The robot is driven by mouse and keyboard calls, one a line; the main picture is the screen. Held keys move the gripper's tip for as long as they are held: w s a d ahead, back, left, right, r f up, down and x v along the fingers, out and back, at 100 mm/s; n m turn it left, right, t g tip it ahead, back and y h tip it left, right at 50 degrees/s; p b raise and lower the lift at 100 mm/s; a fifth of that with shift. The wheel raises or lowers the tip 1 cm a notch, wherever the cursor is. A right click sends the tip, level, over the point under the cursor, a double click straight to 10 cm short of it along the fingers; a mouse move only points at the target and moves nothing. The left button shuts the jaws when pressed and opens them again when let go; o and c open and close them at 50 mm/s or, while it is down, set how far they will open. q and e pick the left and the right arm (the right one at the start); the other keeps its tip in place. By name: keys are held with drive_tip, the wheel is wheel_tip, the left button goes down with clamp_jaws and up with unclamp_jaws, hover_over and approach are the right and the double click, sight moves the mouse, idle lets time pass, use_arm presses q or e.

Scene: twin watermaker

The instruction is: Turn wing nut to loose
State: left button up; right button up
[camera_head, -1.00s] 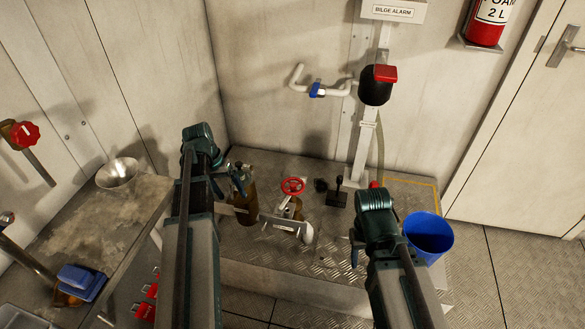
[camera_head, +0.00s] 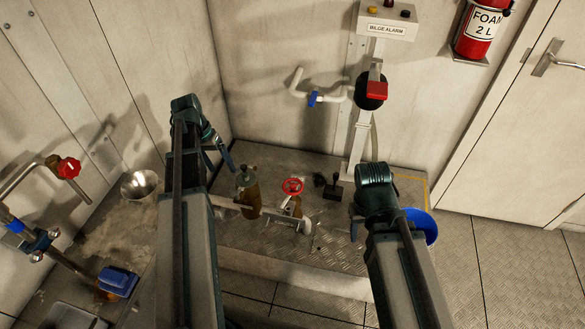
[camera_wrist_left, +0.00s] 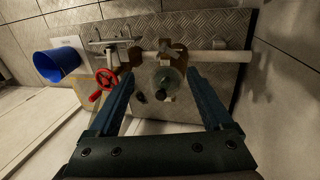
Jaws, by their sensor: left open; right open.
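A brownish strainer cylinder (camera_head: 250,190) with a dark top stands upright on the metal plinth in the head view. In the left wrist view it shows from above as a round, see-through cover (camera_wrist_left: 168,76) with a small dark knob (camera_wrist_left: 165,94), which may be the wing nut; its wings are too small to make out. My left gripper (camera_head: 226,160) is open beside the strainer top. In the left wrist view its fingers (camera_wrist_left: 160,78) are spread either side of the cover, with nothing gripped. My right gripper (camera_head: 354,222) is open, mostly hidden behind its own arm.
A red handwheel valve (camera_head: 292,186) and white pipe stand right of the strainer. A black lever (camera_head: 334,187) stands further right. A blue bucket (camera_head: 424,228) is partly behind my right arm. A post carries the bilge alarm box (camera_head: 388,20). A bench (camera_head: 110,225) is at left.

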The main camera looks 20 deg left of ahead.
use_arm(q)
drive_tip(key=s+d+r+m+y+p, duration=0.1)
drive_tip(key=s+d+r+p, duration=0.1)
drive_tip(key=d, duration=1)
drive_tip(key=s+d+r+m+g+y+p, duration=0.1)
drive_tip(key=d+r+p, duration=0.3)
drive_tip(key=d, duration=0.9)
drive_tip(key=shift+s+r+m+y+p, duration=0.3)
drive_tip(key=shift+s+r, duration=0.15)
drive_tip(key=shift+s, duration=0.45)
